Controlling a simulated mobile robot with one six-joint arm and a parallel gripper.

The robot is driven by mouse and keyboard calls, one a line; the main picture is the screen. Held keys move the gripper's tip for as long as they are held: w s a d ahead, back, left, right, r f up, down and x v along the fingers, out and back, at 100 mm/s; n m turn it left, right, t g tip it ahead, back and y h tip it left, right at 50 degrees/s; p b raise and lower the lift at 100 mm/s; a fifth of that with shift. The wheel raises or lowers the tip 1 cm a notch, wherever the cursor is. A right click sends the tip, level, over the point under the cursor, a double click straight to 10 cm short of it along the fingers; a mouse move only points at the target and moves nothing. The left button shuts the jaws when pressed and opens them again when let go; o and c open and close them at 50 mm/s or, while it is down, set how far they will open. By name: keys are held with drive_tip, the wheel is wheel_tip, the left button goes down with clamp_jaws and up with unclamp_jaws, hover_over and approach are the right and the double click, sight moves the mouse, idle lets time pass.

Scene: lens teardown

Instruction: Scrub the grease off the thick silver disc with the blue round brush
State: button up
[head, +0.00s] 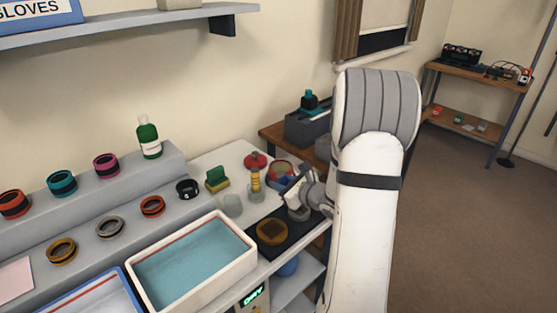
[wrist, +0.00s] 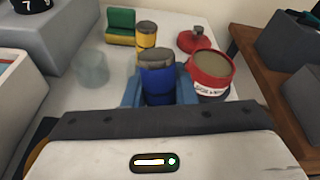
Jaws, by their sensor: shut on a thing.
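The blue round brush (wrist: 158,88), with a grey-brown top, stands upright between the light-blue fingers of my gripper (wrist: 160,94), which is shut on it. In the head view, my gripper (head: 290,187) is over the right part of the white worktop, and the brush is mostly hidden. A round brownish-gold disc (head: 272,232) lies on the black mat (head: 258,251), to the lower left of my gripper. A grey round shape (head: 298,213) shows just below my gripper. I cannot tell whether it is the thick silver disc.
A red tub (wrist: 210,76) stands close right of the brush. A yellow brush (wrist: 147,40), green-yellow sponge (wrist: 120,27), red-topped item (wrist: 196,38) and clear glass (wrist: 91,68) are nearby. A water-filled tray (head: 190,262) is left of the mat. Several colored rings stand on the grey steps.

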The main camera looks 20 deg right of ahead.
sight(281, 172)
drive_tip(key=r, duration=0.3)
drive_tip(key=shift+s+r+p, duration=0.3)
drive_tip(key=shift+p, duration=0.1)
drive_tip(key=shift+w+r+p, duration=0.25)
drive_tip(key=shift+r+p, duration=0.2)
drive_tip(key=shift+r, duration=0.15)
drive_tip(key=shift+s+r+p, duration=0.15)
drive_tip(key=shift+r+p, duration=0.7)
drive_tip(key=shift+r, duration=0.8)
drive_tip(key=shift+f, duration=0.1)
drive_tip(key=b, duration=0.2)
drive_tip(key=shift+f+b, duration=0.3)
drive_tip(key=shift+b, duration=0.05)
drive_tip(key=shift+a+b, duration=0.1)
drive_tip(key=shift+b, duration=1.05)
drive_tip(key=shift+r+b, duration=0.15)
drive_tip(key=shift+b, duration=0.45)
